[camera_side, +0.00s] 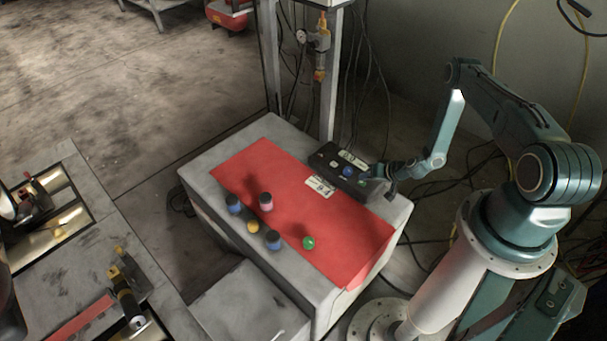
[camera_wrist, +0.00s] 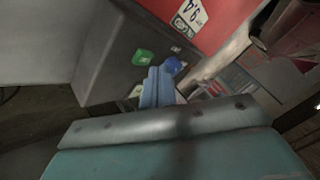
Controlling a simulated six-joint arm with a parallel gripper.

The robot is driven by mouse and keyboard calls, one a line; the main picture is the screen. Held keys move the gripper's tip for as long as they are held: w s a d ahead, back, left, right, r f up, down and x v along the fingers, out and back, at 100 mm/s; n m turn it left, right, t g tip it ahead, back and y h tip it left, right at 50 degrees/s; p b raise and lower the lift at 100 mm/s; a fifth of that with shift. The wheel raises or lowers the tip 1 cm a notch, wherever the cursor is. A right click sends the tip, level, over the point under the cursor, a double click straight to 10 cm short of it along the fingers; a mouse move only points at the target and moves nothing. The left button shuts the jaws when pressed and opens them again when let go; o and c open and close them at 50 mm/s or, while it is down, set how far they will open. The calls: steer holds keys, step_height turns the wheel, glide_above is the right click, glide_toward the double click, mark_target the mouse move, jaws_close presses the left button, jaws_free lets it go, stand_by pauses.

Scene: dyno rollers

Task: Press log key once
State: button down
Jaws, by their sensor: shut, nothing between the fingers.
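A dark key box (camera_side: 325,151) stands at the far right edge of the red mat. In the side view a pale key (camera_side: 333,164) and a blue round knob (camera_side: 347,171) show on its top. In the wrist view the box (camera_wrist: 108,55) carries a green key (camera_wrist: 143,57) and the blue knob (camera_wrist: 173,65). I cannot read which key is the log key. My gripper (camera_side: 378,171) is shut and empty at the box's right end. In the wrist view its fingertips (camera_wrist: 156,72) lie between the green key and the knob in the picture; contact cannot be told.
A red mat (camera_side: 290,205) covers the grey bench top, with a white label (camera_side: 320,186) near the box. A metal post (camera_side: 331,85) rises behind the box.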

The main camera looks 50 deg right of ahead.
mark_target(365, 184)
steer(key=shift+r, duration=2.5)
